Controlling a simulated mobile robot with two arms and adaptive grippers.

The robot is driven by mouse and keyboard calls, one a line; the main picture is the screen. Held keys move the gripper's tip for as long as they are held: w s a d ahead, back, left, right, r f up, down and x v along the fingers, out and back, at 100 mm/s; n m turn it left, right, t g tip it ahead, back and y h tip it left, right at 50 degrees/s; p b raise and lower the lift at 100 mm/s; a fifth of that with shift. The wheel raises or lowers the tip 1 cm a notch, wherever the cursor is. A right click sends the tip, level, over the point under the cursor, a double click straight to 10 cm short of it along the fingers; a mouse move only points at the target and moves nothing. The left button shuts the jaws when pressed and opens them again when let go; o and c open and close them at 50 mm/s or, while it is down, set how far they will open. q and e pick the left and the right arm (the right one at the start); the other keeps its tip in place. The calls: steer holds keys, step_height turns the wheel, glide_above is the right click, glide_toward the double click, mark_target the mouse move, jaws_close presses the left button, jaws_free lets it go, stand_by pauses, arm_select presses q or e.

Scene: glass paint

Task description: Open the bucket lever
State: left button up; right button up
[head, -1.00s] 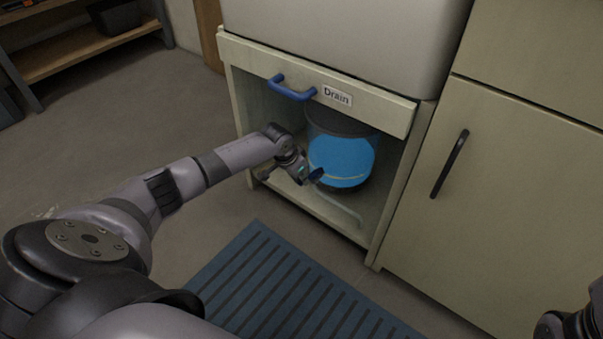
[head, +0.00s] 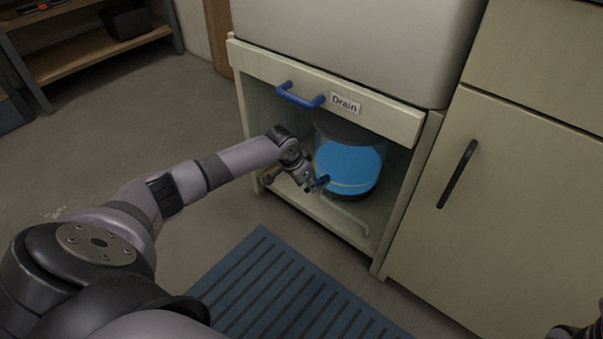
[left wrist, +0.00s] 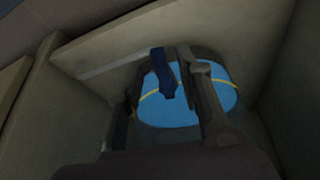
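A clear bucket with blue liquid (head: 350,168) and a dark lid stands inside the open cabinet under the sink. A small dark blue lever (head: 323,180) shows at its lower left front. In the left wrist view the blue lever (left wrist: 163,74) stands in front of the bucket (left wrist: 222,98). My left gripper (head: 316,184) is at the lever. In the wrist view its fingers (left wrist: 165,105) are apart, with the lever between them; contact cannot be told. My right gripper is out of view; only a bit of dark arm shows at the lower right.
The cabinet front has a blue handle (head: 299,95) and a "Drain" label (head: 345,103) above the opening. The cabinet's side walls and bottom edge frame the bucket closely. A blue ribbed mat (head: 290,290) lies on the floor in front. A closed cabinet door stands right.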

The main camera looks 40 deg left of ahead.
arm_select(q)
steer(key=d+v, duration=0.1)
steer(key=v, duration=0.9)
steer(key=shift+a+r, duration=0.3)
steer(key=shift+a, duration=0.15)
steer(key=shift+s, duration=0.1)
